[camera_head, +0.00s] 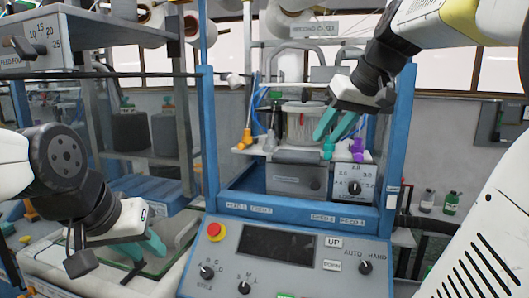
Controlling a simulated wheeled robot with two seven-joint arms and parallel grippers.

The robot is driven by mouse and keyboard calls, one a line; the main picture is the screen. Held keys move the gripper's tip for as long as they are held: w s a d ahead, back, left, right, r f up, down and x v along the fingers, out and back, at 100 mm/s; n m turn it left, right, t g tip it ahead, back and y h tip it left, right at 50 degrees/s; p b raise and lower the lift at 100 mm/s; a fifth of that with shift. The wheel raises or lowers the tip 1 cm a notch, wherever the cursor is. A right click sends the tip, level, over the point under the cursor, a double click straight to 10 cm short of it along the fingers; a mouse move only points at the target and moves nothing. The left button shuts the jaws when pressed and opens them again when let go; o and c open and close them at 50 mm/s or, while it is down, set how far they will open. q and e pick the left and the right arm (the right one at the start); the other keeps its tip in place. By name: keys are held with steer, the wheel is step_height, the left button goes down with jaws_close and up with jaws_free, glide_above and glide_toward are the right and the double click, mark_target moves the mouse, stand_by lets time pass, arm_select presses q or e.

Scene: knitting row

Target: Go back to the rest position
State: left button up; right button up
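My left gripper (147,254) is at the lower left. Its teal fingers are spread apart with nothing seen between them, over the light tray-like surface (60,275) left of the control panel. My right gripper (325,138) reaches in from the upper right. Its two teal fingers point down and left, a gap between them, in front of the knitting machine's inner shelf. No held object shows. A teal cone (328,150) stands just below the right fingertips; I cannot tell whether they touch.
The machine's blue frame posts (208,130) (402,140) flank the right gripper. Yellow (246,138) and purple (357,150) cones stand on the shelf. The control panel (225,245) has a red button (213,229). Bottles (450,203) stand at right. A grey feed box (40,40) is at upper left.

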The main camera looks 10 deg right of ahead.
steer(key=s+a+f, duration=0.5)
steer(key=s+f, duration=0.1)
steer(key=f, duration=0.2)
steer(key=s+a+f+m, duration=0.1)
steer(key=s+a+f, duration=0.3)
steer(key=f, duration=0.5)
steer(key=shift+s+a+f+h, duration=0.25)
steer(key=shift+s+a+h, duration=0.15)
steer(key=shift+s, duration=0.6)
